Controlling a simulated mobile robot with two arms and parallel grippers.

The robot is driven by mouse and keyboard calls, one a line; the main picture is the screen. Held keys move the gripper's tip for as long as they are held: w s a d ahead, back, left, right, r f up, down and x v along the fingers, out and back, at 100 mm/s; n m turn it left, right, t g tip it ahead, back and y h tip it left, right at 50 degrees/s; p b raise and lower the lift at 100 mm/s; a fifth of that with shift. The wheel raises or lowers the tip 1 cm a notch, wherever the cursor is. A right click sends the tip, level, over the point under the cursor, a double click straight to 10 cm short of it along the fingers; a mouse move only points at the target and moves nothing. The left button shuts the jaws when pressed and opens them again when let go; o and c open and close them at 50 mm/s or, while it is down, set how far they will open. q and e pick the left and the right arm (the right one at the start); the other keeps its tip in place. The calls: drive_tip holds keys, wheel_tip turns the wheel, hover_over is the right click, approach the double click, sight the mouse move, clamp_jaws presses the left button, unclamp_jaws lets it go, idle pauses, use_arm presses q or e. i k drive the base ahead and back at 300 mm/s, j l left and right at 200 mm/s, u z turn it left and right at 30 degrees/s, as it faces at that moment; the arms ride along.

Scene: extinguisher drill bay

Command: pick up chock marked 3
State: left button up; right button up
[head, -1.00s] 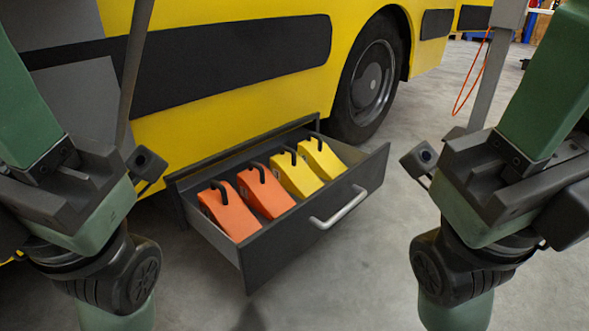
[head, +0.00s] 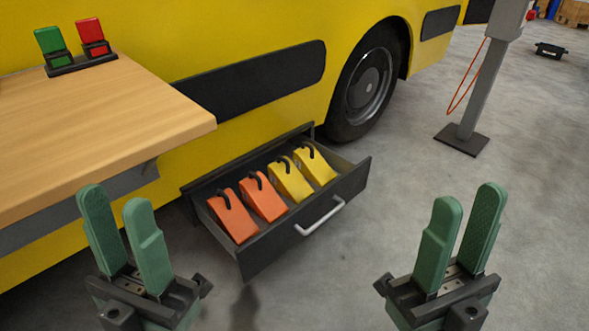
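Several wedge chocks with black handles lie in a row in an open dark drawer (head: 274,250) beside the yellow vehicle. From left to right they are an orange chock (head: 233,218), a second orange chock (head: 265,200), a yellow chock (head: 291,182) and a second yellow chock (head: 316,167). Their markings are too small to read, so I cannot tell which is marked 3. My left gripper (head: 115,205) is open and empty, in front and left of the drawer. My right gripper (head: 469,198) is open and empty, to the right of the drawer.
A wooden table (head: 110,115) stands at the left, with a green block (head: 50,40) and a red block (head: 91,31) in a dark holder. The vehicle's wheel (head: 365,85) is behind the drawer. A grey post (head: 474,90) stands at right. The floor between is clear.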

sight(283, 175)
drive_tip(key=i+l+u, duration=0.1)
drive_tip(key=i+l, duration=0.15)
drive_tip(key=i+l+u, duration=0.1)
drive_tip(key=l, duration=0.35)
drive_tip(key=i+l+u, duration=0.1)
drive_tip(key=i+l, duration=0.2)
drive_tip(key=i+l+u, duration=0.1)
drive_tip(key=l, duration=0.35)
drive_tip(key=i+u, duration=0.3)
drive_tip(key=i, duration=0.45)
